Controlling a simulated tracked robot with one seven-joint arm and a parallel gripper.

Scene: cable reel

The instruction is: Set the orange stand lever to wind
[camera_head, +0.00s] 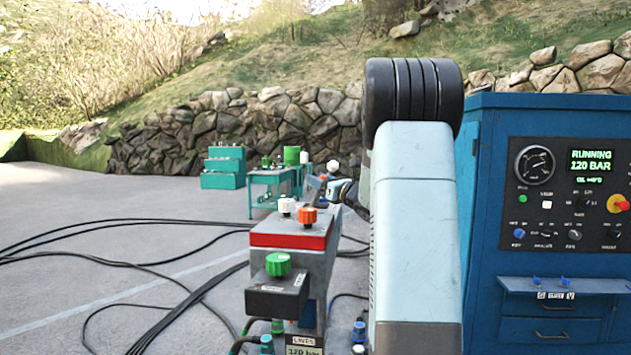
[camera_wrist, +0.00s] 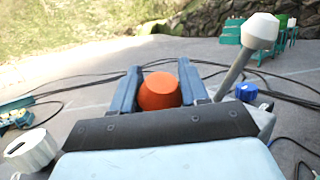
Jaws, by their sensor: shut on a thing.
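An orange lever knob (camera_wrist: 159,92) sits between the two blue fingers of my gripper (camera_wrist: 160,88) in the wrist view. The fingers are shut on it, one on each side. In the head view my gripper (camera_head: 319,188) shows just left of my arm, with a bit of orange (camera_head: 323,177) at it. The lever's shaft and any position marks are hidden, so its setting cannot be read. A grey lever with a white tip (camera_wrist: 262,30) stands to the right of the fingers in the wrist view.
A red-topped console (camera_head: 290,240) carries an orange ribbed knob (camera_head: 307,215), a white knob (camera_head: 286,205) and a green knob (camera_head: 278,264). A blue power unit (camera_head: 485,220) stands at right. Black cables (camera_head: 190,305) cross the floor. Open paving lies at left.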

